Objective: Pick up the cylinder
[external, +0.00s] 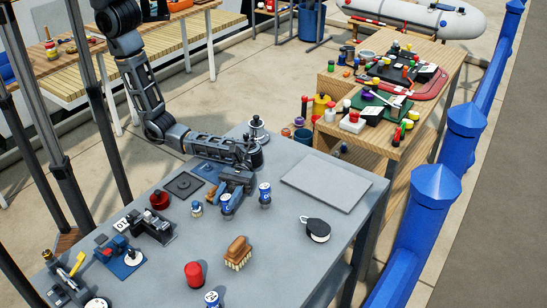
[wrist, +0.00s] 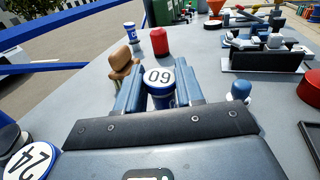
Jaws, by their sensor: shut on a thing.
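A white-topped blue cylinder marked with a number that reads 09 or 60 (wrist: 158,77) is between the two fingers of my gripper (wrist: 159,92) in the wrist view. The fingers are closed on its sides. In the external view my gripper (external: 232,190) is low over the grey table, with the held cylinder (external: 226,204) at its fingertips. I cannot tell whether its base touches the table. A similar cylinder marked 24 (wrist: 32,160) stands beside my gripper, and also shows in the external view (external: 265,193). Another blue-and-white cylinder (external: 213,298) stands at the near edge.
A red cylinder (external: 193,274) and a wooden brush (external: 238,253) stand ahead of my gripper. A small blue-knobbed piece (external: 197,208) is close beside it.

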